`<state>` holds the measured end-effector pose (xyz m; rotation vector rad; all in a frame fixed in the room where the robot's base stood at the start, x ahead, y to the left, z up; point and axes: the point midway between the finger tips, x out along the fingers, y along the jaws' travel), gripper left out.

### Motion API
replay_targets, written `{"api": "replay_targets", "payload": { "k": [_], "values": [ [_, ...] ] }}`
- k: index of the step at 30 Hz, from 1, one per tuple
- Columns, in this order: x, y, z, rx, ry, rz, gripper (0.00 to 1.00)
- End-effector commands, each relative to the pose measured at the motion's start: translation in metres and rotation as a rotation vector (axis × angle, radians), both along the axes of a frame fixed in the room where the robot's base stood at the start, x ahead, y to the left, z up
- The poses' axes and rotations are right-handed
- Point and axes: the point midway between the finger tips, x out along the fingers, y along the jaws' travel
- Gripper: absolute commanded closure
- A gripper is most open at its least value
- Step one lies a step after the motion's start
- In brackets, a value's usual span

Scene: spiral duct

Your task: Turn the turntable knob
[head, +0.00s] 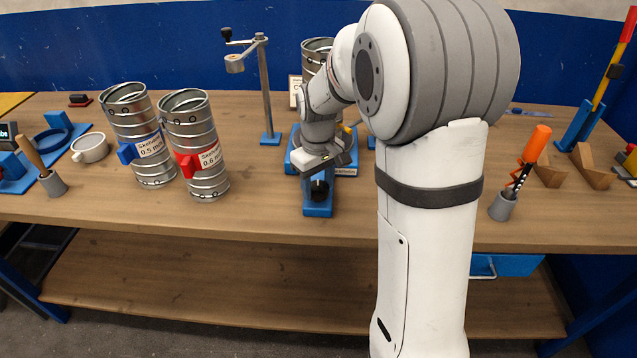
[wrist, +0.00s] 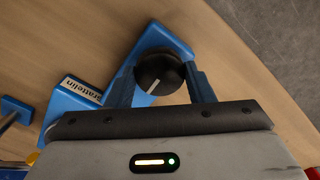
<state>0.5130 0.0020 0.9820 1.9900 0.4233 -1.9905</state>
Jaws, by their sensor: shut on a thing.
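The turntable knob (wrist: 160,78) is round and black with a white pointer line. In the wrist view it sits between the two fingers of my gripper (wrist: 158,86), which is shut on it. The knob is on a blue base (wrist: 158,38) that extends toward a white label. In the head view the blue base (head: 318,208) stands near the front edge of the bench, and my gripper (head: 320,178) is over it from above. The knob is mostly hidden there under my gripper. The turntable behind is partly covered by my arm.
Two metal duct cylinders (head: 146,165) (head: 205,180) stand to the left on the wooden bench (head: 262,208). A post stand (head: 266,95) is behind. A grey cup (head: 503,206) with an orange-handled tool is at the right. Bench space beside the knob base is clear.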

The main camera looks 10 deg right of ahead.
Motion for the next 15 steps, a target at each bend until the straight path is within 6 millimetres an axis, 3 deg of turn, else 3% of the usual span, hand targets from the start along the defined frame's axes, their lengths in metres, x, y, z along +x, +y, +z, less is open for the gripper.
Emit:
{"api": "replay_targets", "payload": {
  "k": [15],
  "values": [
    [-0.0011,0.0,-0.0009,0.001,0.004,0.112,0.75]
  ]
}}
